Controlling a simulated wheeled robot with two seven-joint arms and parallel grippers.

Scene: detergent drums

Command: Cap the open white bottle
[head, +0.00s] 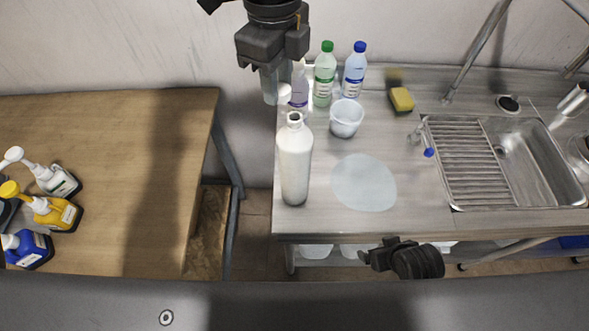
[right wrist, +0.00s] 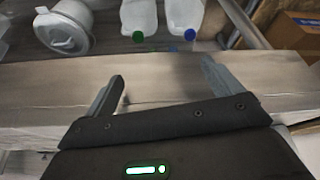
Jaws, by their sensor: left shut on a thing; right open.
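The open white bottle (head: 295,165) stands upright near the left edge of the steel counter in the head view. Its dark mouth shows at the top, with no cap on it. My left gripper (head: 277,88) is above and slightly left of the mouth, pointing down. It is shut on a small white cap (head: 284,91), partly hidden by the fingers and apart from the bottle. My right gripper (head: 378,258) is low at the counter's front edge. In the right wrist view it (right wrist: 162,86) is open, with nothing between its fingers.
Behind the bottle stand a pale purple bottle (head: 300,90), a green-capped bottle (head: 325,75), a blue-capped bottle (head: 354,72) and a white bucket (head: 346,119). A pale round patch (head: 364,183) lies right of the bottle. A sponge (head: 402,99) and sink (head: 535,165) are farther right.

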